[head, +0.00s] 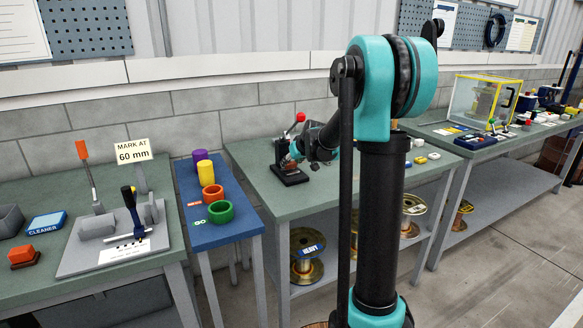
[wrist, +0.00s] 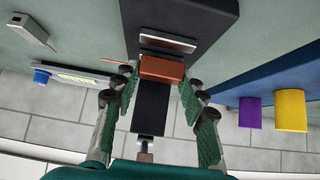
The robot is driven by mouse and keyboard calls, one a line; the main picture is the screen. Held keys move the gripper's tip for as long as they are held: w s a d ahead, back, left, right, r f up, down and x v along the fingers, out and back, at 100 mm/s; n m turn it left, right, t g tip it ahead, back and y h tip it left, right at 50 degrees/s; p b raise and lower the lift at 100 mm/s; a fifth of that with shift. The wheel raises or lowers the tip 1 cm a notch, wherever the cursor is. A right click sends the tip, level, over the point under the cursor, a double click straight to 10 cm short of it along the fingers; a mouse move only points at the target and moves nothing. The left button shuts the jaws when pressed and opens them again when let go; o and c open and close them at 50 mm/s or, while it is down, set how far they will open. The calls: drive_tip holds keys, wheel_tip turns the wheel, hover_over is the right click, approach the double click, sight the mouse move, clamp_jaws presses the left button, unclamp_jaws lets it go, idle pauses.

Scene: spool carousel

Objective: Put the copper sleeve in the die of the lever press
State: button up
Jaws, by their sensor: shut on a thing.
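The lever press (head: 290,177), with a dark base and a red-knobbed lever (head: 300,117), stands on the left part of the middle green bench. My gripper (head: 293,155) is at the press, small and partly hidden in the head view. In the wrist view, the copper sleeve (wrist: 162,70) shows as a brown-orange piece between the fingertips of my gripper (wrist: 158,82), which is shut on it. The sleeve is in front of the dark press column (wrist: 150,108), close to grey plates (wrist: 168,44) above the press base. Whether it sits in the die I cannot tell.
A narrow blue stand (head: 227,233) left of the bench holds a purple cylinder (head: 200,159), a yellow one (head: 206,173) and coloured rings. These cylinders also show right in the wrist view (wrist: 250,112). A lever fixture (head: 110,240) is further left. Spools are on the shelf below.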

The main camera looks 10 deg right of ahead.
drive_tip(key=shift+f, duration=0.9)
drive_tip(key=o, duration=1)
drive_tip(key=shift+f, duration=0.1)
drive_tip(key=v, duration=1.2)
drive_tip(key=s+f, duration=0.3)
drive_tip(key=s, duration=0.2)
drive_tip(key=s+f+m+g, duration=0.1)
drive_tip(key=s+f, duration=0.3)
drive_tip(key=s, duration=0.2)
drive_tip(key=s+f+g+h, duration=0.1)
drive_tip(key=s+f, duration=0.2)
drive_tip(key=s, duration=0.3)
drive_tip(key=shift+a+f+m, duration=0.3)
drive_tip(key=s+f, duration=0.3)
drive_tip(key=s, duration=0.2)
drive_tip(key=s+d+f+m+g+h, duration=0.1)
drive_tip(key=s+f, duration=0.2)
drive_tip(key=s, duration=0.3)
drive_tip(key=s+d+f+m+g, duration=0.1)
drive_tip(key=s+f, duration=0.3)
drive_tip(key=s, duration=0.1)
drive_tip(key=shift+s+h, duration=0.35)
drive_tip(key=shift+h, duration=0.05)
